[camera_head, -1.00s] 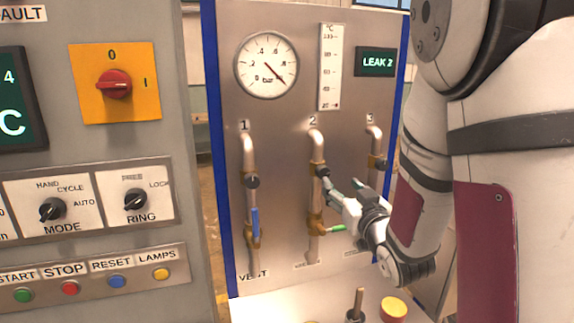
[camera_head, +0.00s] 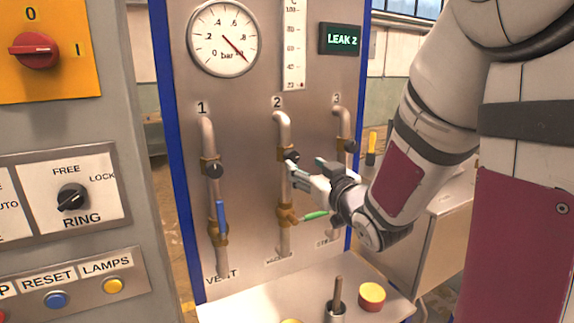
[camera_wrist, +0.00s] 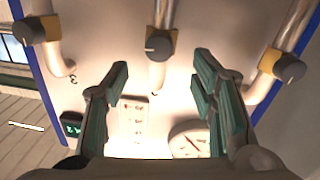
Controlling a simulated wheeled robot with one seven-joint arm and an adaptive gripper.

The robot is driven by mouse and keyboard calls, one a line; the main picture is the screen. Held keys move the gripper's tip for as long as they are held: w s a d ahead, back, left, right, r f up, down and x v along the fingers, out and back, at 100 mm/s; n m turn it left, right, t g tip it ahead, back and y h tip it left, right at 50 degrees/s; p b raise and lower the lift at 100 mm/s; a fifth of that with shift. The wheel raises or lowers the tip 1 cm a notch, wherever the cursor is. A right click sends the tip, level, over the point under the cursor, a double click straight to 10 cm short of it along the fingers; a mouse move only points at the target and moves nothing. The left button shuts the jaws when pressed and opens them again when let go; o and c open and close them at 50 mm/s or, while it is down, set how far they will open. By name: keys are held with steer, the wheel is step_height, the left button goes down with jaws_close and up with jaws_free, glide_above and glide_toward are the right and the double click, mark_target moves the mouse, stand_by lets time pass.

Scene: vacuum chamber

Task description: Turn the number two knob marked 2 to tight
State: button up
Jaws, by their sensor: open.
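The number two knob (camera_head: 291,155) is a small black knob on a brass fitting of the middle pipe, under the printed 2 (camera_head: 277,103). It shows in the wrist view (camera_wrist: 158,46) at top centre, with a pale mark pointing left there. My gripper (camera_head: 303,165) is open just to the lower right of this knob in the head view. In the wrist view the green-padded fingers (camera_wrist: 160,68) stand apart, one on each side of the knob's line, with the knob beyond their tips. No contact with the knob shows.
Knob 1 (camera_head: 215,171) and knob 3 (camera_head: 350,146) are on the neighbouring pipes. A green lever (camera_head: 315,215) is below my gripper and a blue lever (camera_head: 221,214) is left. The display (camera_head: 340,39) reads LEAK 2. A grey control cabinet (camera_head: 136,160) stands left.

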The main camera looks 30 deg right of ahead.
mark_target(293, 158)
steer(key=shift+w+f+b, duration=0.1)
steer(key=shift+w+b, duration=0.1)
steer(key=shift+b, duration=0.3)
steer(key=shift+w+d, duration=0.2)
steer(key=shift+w, duration=1.85)
steer(key=shift+w+d, duration=0.15)
steer(key=shift+w, duration=1.85)
steer(key=shift+c, duration=0.6)
